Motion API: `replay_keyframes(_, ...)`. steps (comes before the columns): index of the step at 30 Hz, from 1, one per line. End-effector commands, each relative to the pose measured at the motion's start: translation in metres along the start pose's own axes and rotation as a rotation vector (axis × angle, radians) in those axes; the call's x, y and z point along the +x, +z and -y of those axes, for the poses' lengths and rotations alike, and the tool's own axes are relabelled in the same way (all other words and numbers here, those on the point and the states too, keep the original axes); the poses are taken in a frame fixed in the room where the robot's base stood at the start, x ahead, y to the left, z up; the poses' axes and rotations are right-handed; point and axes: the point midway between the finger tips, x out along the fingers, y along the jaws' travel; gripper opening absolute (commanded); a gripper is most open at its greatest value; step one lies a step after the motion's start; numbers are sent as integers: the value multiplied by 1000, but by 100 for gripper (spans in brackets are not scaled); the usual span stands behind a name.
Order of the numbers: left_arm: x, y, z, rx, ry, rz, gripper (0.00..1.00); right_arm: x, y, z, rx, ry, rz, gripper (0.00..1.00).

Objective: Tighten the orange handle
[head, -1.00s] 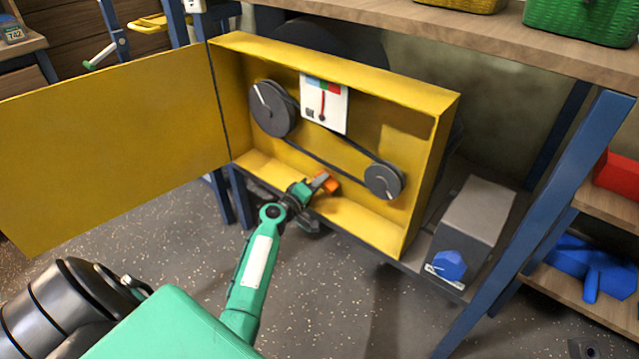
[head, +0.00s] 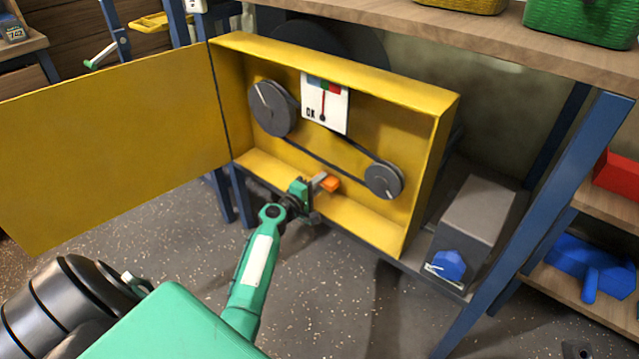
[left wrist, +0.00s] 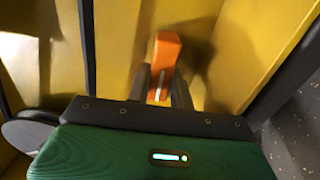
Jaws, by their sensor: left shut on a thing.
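The orange handle (head: 331,184) is a small block inside the open yellow box (head: 350,218), near its lower edge under the belt. My left gripper (head: 321,181) reaches in from the front and is shut on it. In the left wrist view the handle (left wrist: 165,58) stands up between the two dark fingers (left wrist: 162,88), its top end sticking out beyond them. A white gauge card (head: 324,102) with a coloured scale and the letters OK hangs above the belt. Its red pointer stands nearly upright, by the red part of the scale. My right gripper is not in view.
A large dark pulley (head: 273,108) and a smaller one (head: 383,181) are joined by a black belt (head: 318,158). The yellow door (head: 110,145) is swung open to the left. A grey box with a blue knob (head: 449,265) stands right of the cabinet.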

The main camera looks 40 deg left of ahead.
Motion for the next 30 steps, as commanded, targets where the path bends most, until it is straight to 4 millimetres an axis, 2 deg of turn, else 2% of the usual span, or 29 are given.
replay_keyframes(5,0,-1,0,-2,1,-3,0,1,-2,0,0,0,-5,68)
replay_keyframes(6,0,-1,0,-2,1,-3,26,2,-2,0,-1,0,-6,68)
replay_keyframes(9,0,-1,0,-1,1,-3,44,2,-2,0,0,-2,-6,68)
replay_keyframes(20,-4,0,0,0,0,-1,44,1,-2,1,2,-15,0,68)
replay_keyframes(26,-31,0,0,1,-3,-1,44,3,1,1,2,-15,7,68)
replay_keyframes(30,-60,0,0,1,-3,-2,44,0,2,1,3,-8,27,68)
